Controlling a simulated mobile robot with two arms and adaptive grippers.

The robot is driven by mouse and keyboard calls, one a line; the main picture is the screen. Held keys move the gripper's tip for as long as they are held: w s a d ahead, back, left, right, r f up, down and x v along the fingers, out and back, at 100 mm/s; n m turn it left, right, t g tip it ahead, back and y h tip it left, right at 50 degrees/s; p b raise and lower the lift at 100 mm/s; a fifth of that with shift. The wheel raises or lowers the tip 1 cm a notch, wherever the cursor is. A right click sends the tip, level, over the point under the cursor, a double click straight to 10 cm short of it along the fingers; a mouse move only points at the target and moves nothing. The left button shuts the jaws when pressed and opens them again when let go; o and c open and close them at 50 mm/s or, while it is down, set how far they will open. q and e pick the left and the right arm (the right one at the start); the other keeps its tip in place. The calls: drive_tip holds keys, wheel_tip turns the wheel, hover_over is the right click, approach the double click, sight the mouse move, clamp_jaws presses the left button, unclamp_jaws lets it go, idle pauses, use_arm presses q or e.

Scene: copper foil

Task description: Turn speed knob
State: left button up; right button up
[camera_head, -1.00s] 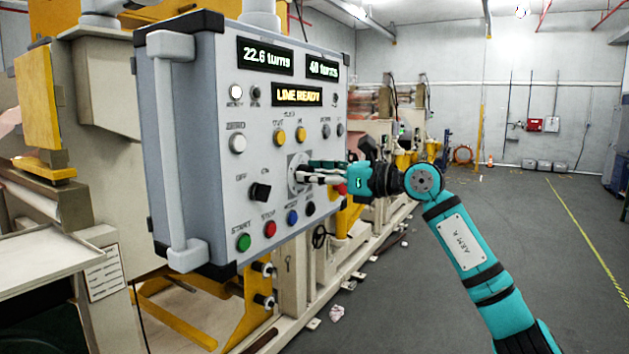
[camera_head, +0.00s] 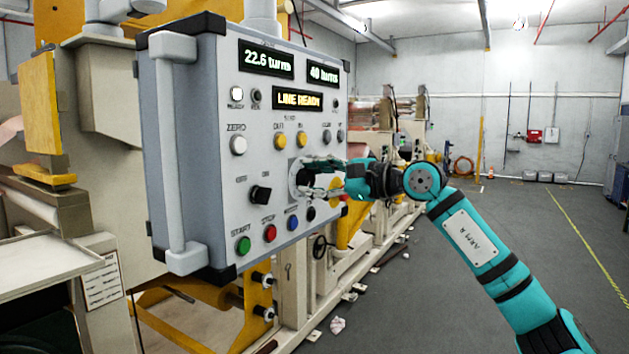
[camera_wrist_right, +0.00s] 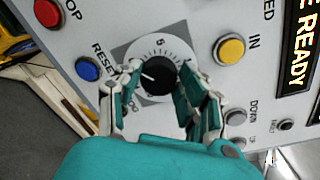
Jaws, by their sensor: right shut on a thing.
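The speed knob shows in the right wrist view as a black round knob (camera_wrist_right: 158,78) with a white pointer line, on a white numbered dial (camera_wrist_right: 165,52) set in a grey square. My right gripper (camera_wrist_right: 157,84) is at the knob, with a teal-padded finger on each side, shut on it. In the head view my right gripper (camera_head: 308,180) reaches the dial on the control panel (camera_head: 215,190) from the right and hides most of the knob. My left gripper is not in view.
Near the dial are a blue button (camera_head: 292,221), red button (camera_head: 270,233), green button (camera_head: 243,245), black selector switch (camera_head: 260,194) and yellow buttons (camera_head: 281,140). The display (camera_head: 297,100) reads LINE READY. Open floor (camera_head: 500,250) lies to the right.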

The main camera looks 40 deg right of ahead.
drive_tip(key=shift+n, duration=0.5)
drive_tip(key=o, duration=1.2)
drive_tip(key=shift+c, duration=0.2)
drive_tip(key=shift+s+d+f, duration=0.1)
drive_tip(key=shift+s, duration=0.05)
drive_tip(key=shift+s+d, duration=0.25)
drive_tip(key=shift+s, duration=0.4)
drive_tip(key=v, duration=1)
drive_tip(key=shift+s, duration=0.2)
drive_tip(key=shift+a, duration=0.1)
